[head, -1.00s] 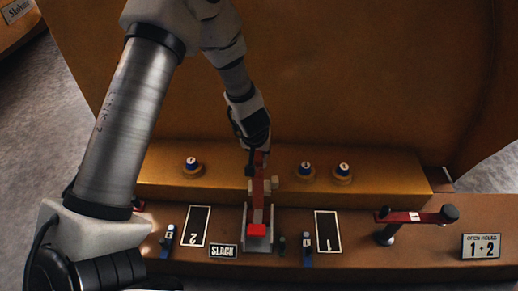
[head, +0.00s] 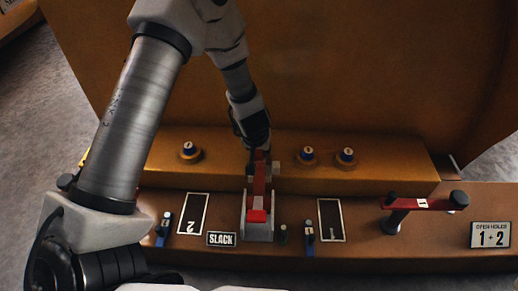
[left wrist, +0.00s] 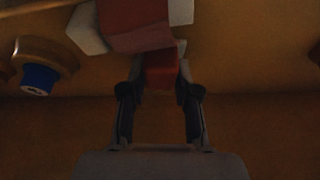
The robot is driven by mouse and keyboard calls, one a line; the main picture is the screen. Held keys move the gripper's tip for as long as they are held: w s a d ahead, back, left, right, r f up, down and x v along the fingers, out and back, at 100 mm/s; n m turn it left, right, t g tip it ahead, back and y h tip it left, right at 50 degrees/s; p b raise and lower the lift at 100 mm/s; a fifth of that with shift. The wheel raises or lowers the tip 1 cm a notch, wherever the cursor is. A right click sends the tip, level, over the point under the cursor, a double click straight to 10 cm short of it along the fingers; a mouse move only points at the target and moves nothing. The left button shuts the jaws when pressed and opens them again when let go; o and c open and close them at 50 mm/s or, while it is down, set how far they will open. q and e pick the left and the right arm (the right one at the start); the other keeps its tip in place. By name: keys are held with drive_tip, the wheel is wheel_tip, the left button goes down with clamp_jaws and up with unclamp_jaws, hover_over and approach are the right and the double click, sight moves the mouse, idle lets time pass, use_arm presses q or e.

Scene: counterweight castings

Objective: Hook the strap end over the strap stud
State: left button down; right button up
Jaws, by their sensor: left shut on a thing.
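My left gripper (head: 258,151) is shut on the far end of a red lever-like piece (head: 259,182), which stands in a grey bracket (head: 259,229) at the middle of the ledge. In the left wrist view the two fingers (left wrist: 160,92) sit on either side of the red end (left wrist: 160,68). A red bar (head: 425,203) marked 1 spans a post and a black knob at the right. I cannot tell which piece is the strap end or which is the strap stud. My right gripper is out of view.
Several blue-topped knobs (head: 188,150) stand on the raised brown step (head: 235,142). Two blue levers (head: 309,231) flank the bracket, beside black plates marked 2 and 1. Signs read SLACK (head: 221,239) and OPEN HOLES 1 + 2 (head: 490,235). A large brown casting (head: 330,70) rises behind.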

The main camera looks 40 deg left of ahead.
use_arm(q)
drive_tip(key=c, duration=0.8)
unclamp_jaws()
drive_tip(key=shift+o, duration=0.2)
drive_tip(key=v, duration=1.2)
